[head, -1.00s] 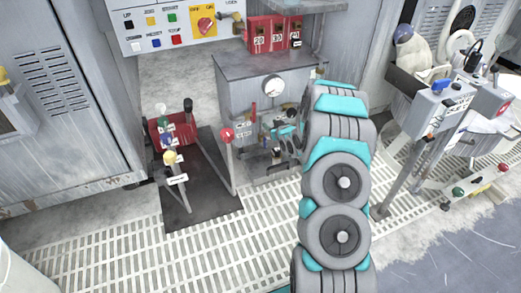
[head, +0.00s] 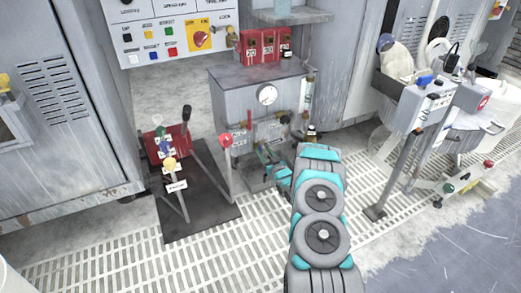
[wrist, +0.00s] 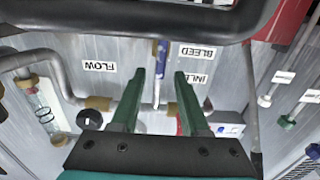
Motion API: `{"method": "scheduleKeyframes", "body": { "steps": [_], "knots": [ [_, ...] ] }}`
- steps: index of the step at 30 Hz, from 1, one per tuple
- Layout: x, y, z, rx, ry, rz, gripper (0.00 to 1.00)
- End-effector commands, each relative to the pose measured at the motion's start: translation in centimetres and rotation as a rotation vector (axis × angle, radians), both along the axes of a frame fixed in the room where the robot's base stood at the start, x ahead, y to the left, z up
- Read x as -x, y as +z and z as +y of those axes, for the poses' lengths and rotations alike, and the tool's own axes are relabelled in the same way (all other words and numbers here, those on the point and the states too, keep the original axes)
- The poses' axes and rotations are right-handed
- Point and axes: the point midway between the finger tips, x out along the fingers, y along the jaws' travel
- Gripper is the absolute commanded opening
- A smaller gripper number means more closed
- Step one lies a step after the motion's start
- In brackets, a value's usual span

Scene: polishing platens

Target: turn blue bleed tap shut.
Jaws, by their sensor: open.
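The blue bleed tap (wrist: 161,58) shows in the wrist view as a slim blue handle on a pale stem, beside the BLEED label (wrist: 197,52). It appears between my gripper's two green fingertips (wrist: 159,78). My gripper is open, with a gap on both sides of the handle; I cannot tell how far in front of the tap the fingers are. In the head view my gripper (head: 272,162) is at the front of the grey cabinet (head: 228,98), partly hidden by my arm. I cannot make out the blue tap there.
A horizontal pipe with brass fittings (wrist: 98,103) runs behind the fingers. Something red (wrist: 180,125) shows behind the right finger. A sight tube (wrist: 42,112) stands at left.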

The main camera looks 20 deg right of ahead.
Motion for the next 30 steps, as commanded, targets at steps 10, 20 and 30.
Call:
{"method": "scheduleKeyframes", "body": {
  "steps": [10,20,30],
  "knots": [
    [-3.3,0.1,0.1,0.002,0.0,-0.002,0.45],
    [-3.5,0.1,0.1,0.0,0.0,0.0,0.43],
    [-3.4,0.1,0.1,0.0,-0.001,0.001,0.04]
  ]
}}
